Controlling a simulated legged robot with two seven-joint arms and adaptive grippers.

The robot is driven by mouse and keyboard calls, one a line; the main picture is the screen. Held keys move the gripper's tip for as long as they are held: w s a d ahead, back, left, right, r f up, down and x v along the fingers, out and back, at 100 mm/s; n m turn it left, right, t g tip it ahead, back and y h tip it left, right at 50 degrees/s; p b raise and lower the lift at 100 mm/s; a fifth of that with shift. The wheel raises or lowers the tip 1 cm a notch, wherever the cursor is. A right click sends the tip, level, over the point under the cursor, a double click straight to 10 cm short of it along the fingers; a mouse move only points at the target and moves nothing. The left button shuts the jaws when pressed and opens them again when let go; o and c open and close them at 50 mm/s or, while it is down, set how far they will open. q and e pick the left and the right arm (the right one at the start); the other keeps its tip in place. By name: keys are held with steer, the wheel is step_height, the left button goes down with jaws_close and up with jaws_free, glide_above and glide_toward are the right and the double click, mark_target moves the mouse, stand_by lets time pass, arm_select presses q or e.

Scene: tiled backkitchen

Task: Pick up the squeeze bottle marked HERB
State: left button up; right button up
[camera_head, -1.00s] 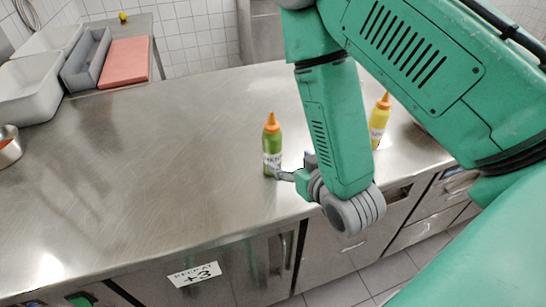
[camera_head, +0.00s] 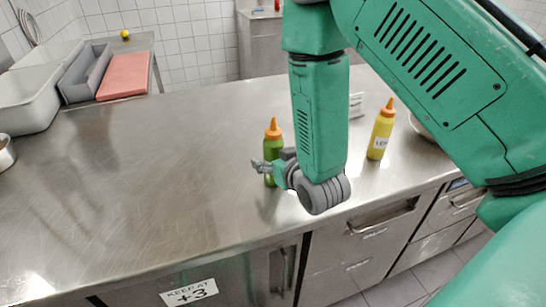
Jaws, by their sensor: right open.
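A green squeeze bottle (camera_head: 272,147) with an orange nozzle stands upright on the steel counter. Its label is covered by my gripper, so I cannot read it. My right gripper (camera_head: 268,163) is open at the bottle's lower half. One finger crosses in front of the bottle and another grey part shows on its right side. I cannot tell whether they touch it. A yellow squeeze bottle (camera_head: 380,132) with an orange nozzle stands to the right, beyond my forearm. Its label is too small to read surely. My left gripper is out of view.
The steel counter (camera_head: 150,190) is clear to the left. A metal bowl (camera_head: 420,124) is partly hidden behind my right arm, near the yellow bottle. A metal pan (camera_head: 5,153) is at the left edge. A red board (camera_head: 124,75) and grey bins (camera_head: 85,72) are at the back left.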

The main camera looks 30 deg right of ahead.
mark_target(275, 124)
steer(key=shift+w+a, duration=0.1)
steer(key=shift+a, duration=0.05)
steer(key=c, duration=0.7)
steer(key=shift+d, duration=0.35)
steer(key=shift+c, duration=0.8)
step_height(275, 124, up, 10)
steer(key=shift+a+p, duration=0.1)
steer(key=shift+p, duration=0.2)
